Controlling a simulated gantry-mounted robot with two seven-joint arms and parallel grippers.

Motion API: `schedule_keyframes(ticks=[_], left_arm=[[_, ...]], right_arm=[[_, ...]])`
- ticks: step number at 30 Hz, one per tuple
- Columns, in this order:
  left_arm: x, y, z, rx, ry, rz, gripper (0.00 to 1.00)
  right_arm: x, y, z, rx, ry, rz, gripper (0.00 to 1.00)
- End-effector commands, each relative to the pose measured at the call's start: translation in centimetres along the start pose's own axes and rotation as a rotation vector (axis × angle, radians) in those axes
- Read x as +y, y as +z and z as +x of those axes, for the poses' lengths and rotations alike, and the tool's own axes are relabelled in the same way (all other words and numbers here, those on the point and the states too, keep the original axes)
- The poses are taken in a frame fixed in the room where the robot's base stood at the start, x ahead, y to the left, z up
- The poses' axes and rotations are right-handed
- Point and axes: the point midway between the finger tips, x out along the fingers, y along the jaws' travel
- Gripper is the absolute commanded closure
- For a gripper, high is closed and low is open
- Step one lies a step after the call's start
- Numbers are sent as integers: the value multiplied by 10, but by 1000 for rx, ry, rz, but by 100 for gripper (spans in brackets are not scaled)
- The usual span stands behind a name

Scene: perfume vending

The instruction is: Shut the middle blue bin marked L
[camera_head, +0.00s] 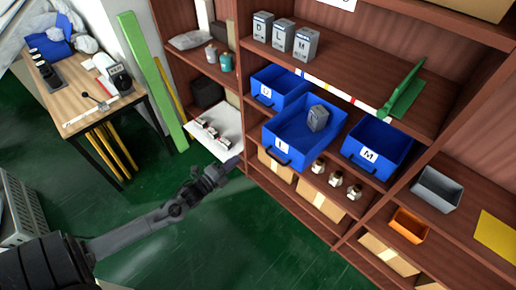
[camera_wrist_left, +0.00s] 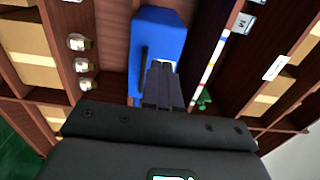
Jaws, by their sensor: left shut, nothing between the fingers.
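The middle blue bin (camera_head: 325,150), marked L on its front, is pulled out from the shelf past its neighbours. My right gripper is out of view.
Blue bins stand on both sides, the left one (camera_head: 283,87) and the one marked M (camera_head: 380,145). Small bottles (camera_head: 335,179) and cardboard boxes (camera_head: 320,200) sit below. Grey boxes (camera_head: 305,44) and a green holder (camera_head: 402,92) stand above. The green floor in front is open.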

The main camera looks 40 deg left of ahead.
Motion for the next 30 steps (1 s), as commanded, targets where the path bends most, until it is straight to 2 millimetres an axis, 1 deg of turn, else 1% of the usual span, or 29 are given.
schedule_keyframes(ticks=[5, 8, 15, 21, 24, 30], left_arm=[[1, 0, 14, -1, -3, -2, 100], [0, 0, 29, -1, -5, -2, 100], [0, -1, 73, -1, -5, -4, 100], [1, 0, 106, -1, -2, -3, 100], [0, -1, 119, -1, -3, -4, 100], [1, -1, 134, -1, -1, -3, 100]], right_arm=[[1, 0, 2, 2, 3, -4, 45], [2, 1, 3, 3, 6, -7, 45], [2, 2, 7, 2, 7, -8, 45], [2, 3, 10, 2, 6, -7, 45], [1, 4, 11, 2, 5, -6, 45], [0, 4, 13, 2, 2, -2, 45]])
